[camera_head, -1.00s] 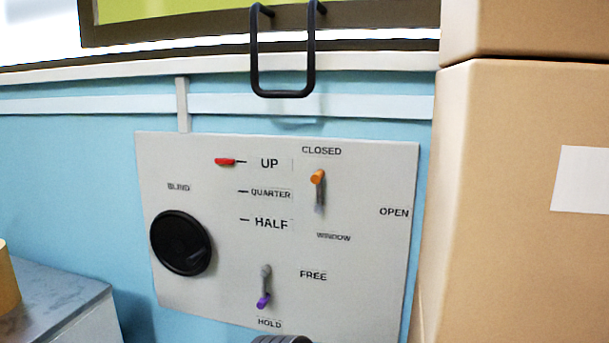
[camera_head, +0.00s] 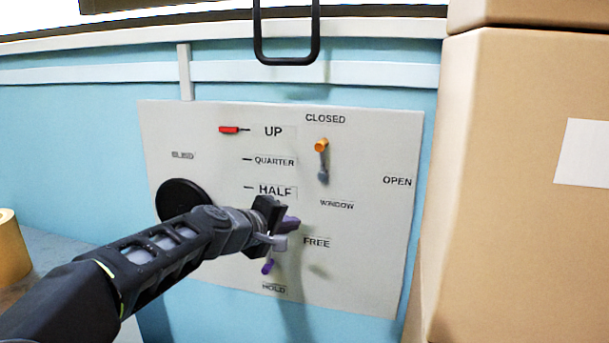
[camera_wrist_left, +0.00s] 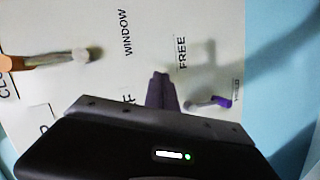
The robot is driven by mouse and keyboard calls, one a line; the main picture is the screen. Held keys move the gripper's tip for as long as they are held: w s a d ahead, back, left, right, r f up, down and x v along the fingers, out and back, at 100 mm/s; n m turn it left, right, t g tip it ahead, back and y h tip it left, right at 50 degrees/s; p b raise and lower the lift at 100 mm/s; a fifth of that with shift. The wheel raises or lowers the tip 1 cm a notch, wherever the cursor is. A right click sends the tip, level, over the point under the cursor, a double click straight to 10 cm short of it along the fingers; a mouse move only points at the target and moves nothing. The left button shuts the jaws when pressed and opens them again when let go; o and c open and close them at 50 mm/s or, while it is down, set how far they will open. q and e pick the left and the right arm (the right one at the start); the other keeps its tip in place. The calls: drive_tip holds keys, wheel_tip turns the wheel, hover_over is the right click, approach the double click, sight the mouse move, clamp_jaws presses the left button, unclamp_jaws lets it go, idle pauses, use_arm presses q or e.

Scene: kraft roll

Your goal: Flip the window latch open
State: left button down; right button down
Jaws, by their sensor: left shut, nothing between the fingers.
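The window latch is a short grey lever with an orange tip (camera_head: 321,146) on the grey panel (camera_head: 222,270). Its tip points up toward the CLOSED label, and OPEN is printed to its right. In the left wrist view the latch's grey part (camera_wrist_left: 58,59) is at the left, with the orange end cut by the edge. My left gripper (camera_head: 291,223) is shut and empty in front of the panel, below and left of the latch and apart from it. Its purple fingers also show in the left wrist view (camera_wrist_left: 161,90). My right gripper is out of view.
A purple-tipped FREE/HOLD lever (camera_head: 268,266) is just below my left gripper, tip toward HOLD. A black blind knob (camera_head: 181,199) is partly behind my arm. A red marker (camera_head: 229,130) sits by UP. Stacked cardboard boxes (camera_head: 500,180) stand close at the right.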

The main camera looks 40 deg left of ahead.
sight(322, 161)
use_arm(q)
drive_tip(key=s+r+t, duration=0.2)
drive_tip(key=s+r, duration=0.2)
drive_tip(key=r, duration=0.5)
drive_tip(key=s+a+r+n+t, duration=0.1)
drive_tip(key=s+r, duration=0.3)
drive_tip(key=r, duration=0.5)
drive_tip(key=shift+r+t+y, duration=0.2)
drive_tip(key=shift+t+y, duration=0.1)
drive_tip(key=shift+t, duration=0.1)
drive_tip(key=w, duration=0.3)
drive_tip(key=w+p, duration=0.1)
drive_tip(key=w, duration=0.2)
drive_tip(key=w+a, duration=0.1)
drive_tip(key=w, duration=0.3)
drive_tip(key=shift+f+p, duration=0.3)
drive_tip(key=shift+p, duration=0.1)
drive_tip(key=shift+w+d+f, duration=0.15)
drive_tip(key=shift+w+d, duration=0.05)
drive_tip(key=shift+d, duration=0.45)
drive_tip(key=shift+w+d+f, duration=0.1)
drive_tip(key=shift+w+d, duration=0.05)
drive_tip(key=shift+d, duration=0.85)
drive_tip(key=shift+w+d+f, duration=0.15)
drive_tip(key=shift+w+d, duration=0.05)
drive_tip(key=shift+d, duration=0.05)
drive_tip(key=shift+a, duration=0.1)
